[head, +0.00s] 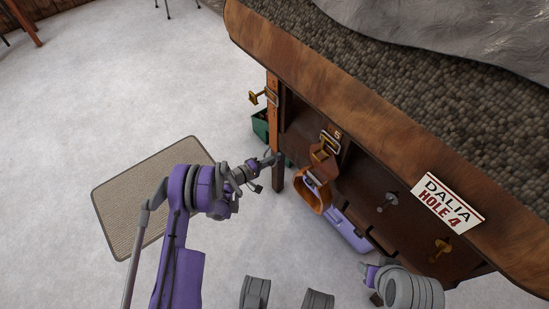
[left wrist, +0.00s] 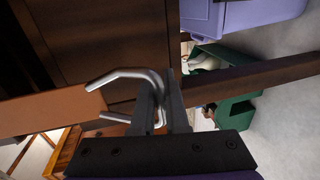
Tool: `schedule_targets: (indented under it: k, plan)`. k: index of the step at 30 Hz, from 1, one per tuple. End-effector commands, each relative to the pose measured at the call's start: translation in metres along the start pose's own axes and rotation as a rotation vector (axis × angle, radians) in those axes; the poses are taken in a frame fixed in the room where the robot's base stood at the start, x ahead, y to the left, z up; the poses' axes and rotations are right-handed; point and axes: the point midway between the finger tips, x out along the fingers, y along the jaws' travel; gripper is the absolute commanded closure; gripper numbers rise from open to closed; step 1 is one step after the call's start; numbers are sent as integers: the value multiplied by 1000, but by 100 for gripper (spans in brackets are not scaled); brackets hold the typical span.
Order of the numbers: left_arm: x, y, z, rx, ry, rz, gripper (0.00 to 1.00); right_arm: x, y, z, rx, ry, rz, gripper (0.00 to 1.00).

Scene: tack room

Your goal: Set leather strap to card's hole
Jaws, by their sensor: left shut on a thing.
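A white card (head: 446,204) reading "DALIA HOLE 4" is on the bench front at right. A tan leather strap (head: 313,192) hangs in a loop from a mount marked 5, with a metal fitting on it. My left gripper (head: 278,159) is left of this loop, by the bench leg. In the left wrist view its fingers (left wrist: 160,100) are shut on a silver curved bar (left wrist: 127,74), apparently a buckle. A brown strip (left wrist: 45,114) reaches the bar from the left. The fingers hide part of the bar. My right gripper (head: 375,297) is low at right, its jaws unclear.
The wooden bench (head: 385,125) fills the right side. A brass peg (head: 253,98), a grey knob (head: 390,199) and another brass peg (head: 440,249) stick out. A lilac box (head: 348,230) and green crate (head: 260,126) are below. A mat (head: 130,205) lies on open floor.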

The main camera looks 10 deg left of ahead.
Motion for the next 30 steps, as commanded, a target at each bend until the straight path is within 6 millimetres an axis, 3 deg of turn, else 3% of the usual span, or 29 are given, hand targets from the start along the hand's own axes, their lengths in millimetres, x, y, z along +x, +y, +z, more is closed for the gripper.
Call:
schedule_targets:
  k: [1, 4, 12, 13, 18, 26, 30]
  plan:
    - [2, -13, 1, 1, -1, -3, 100, 10, 0, 3, 0, -3, 0, 50]
    - [4, -22, 1, 1, -1, -3, 100, 19, 0, 5, 0, -5, 0, 50]
    - [4, -20, 1, 2, -1, -2, 100, 17, 0, 4, 0, -5, 0, 50]
    - [4, -20, 1, 2, -1, -2, 84, 17, 0, 4, 0, -5, 0, 50]
    - [4, -20, 1, 1, -1, -1, 58, 17, 0, 4, 0, -5, 0, 50]
    - [3, -20, 1, 1, 0, -1, 58, 17, 0, 4, 0, -5, 0, 50]
    - [-7, -20, 0, 1, 0, -1, 58, 15, 0, 4, 0, -4, 0, 50]
